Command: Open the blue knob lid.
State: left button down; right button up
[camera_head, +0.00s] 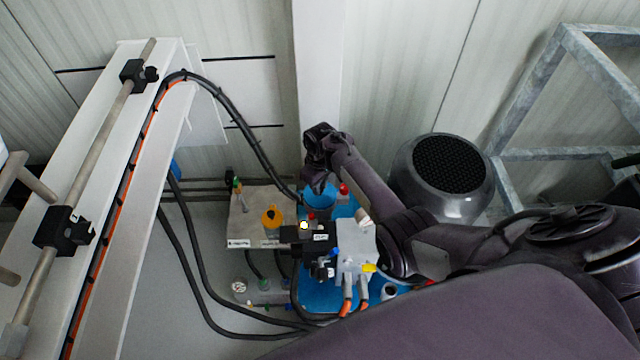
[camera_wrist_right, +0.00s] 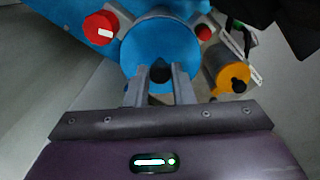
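The blue round lid (camera_wrist_right: 160,40) fills the upper middle of the right wrist view, with a small black knob (camera_wrist_right: 160,72) on it. In the head view the blue lid (camera_head: 322,197) shows partly below my right gripper (camera_head: 318,184). In the wrist view my right gripper (camera_wrist_right: 161,75) has its two fingers apart, one on each side of the knob. Whether the fingers touch the knob is not clear. My left gripper is not in view.
A red knob (camera_wrist_right: 100,28) and an orange-yellow part (camera_wrist_right: 232,76) flank the lid. Black hoses (camera_head: 190,270) run left of the pump unit. A dark round motor cover (camera_head: 448,165) stands at right, near a grey metal frame (camera_head: 570,100). A white beam (camera_head: 110,200) stands at left.

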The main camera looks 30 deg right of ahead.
grip_shut()
